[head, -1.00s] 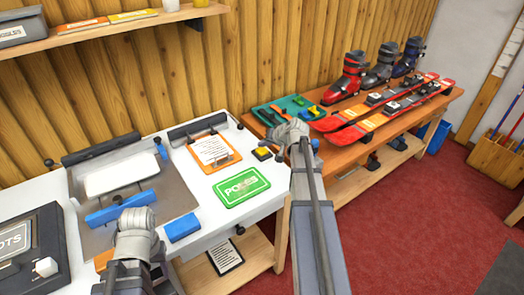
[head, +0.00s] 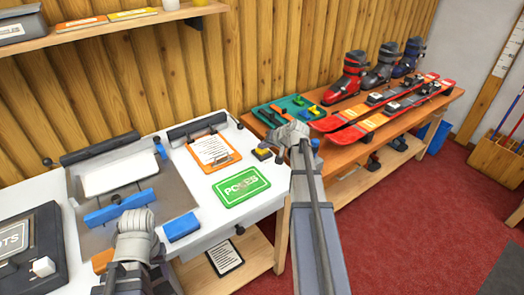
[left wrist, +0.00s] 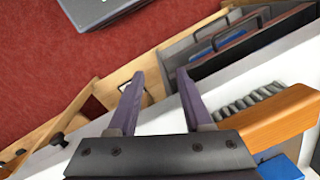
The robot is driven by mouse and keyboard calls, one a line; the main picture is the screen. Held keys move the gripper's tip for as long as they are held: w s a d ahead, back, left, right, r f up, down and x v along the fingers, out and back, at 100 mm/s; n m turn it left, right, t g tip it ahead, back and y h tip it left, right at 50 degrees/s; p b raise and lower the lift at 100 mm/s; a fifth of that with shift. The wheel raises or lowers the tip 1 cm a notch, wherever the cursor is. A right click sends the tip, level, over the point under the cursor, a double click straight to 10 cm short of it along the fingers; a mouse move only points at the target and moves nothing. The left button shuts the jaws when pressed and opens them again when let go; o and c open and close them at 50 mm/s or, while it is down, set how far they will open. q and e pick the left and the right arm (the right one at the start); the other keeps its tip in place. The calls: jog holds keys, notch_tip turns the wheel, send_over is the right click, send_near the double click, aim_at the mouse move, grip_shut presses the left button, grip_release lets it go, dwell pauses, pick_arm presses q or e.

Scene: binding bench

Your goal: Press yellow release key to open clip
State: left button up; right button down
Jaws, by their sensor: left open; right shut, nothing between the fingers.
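A small black block with yellow on it (head: 262,154) sits at the right end of the white bench, beside the orange clipboard. It is too small to tell whether the yellow part is the release key or whether a clip is open. My right gripper (head: 276,142) is shut and empty, just up and right of the block; its fingertips are largely hidden, so I cannot tell whether they touch it. My left gripper (head: 136,212) is over the front of the bench, its fingers hidden in the head view. In the left wrist view (left wrist: 158,88) its purple fingers are apart with nothing between.
The white bench (head: 222,222) holds an orange clipboard (head: 213,152), a green card (head: 241,187), a blue block (head: 182,228) and a grey tray (head: 180,190). A wooden bench (head: 440,108) with skis, boots and a teal tray (head: 262,109) stands at the right.

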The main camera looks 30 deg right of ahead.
aim_at(264, 151)
jog(key=shift+f+b, duration=0.45)
dwell(0.3)
jog(key=shift+r, duration=0.15)
jog(key=shift+r+p, duration=0.9)
jog(key=shift+p, duration=0.15)
notch_tip(264, 151, up, 5)
jog(key=p, duration=0.5)
dwell(1.1)
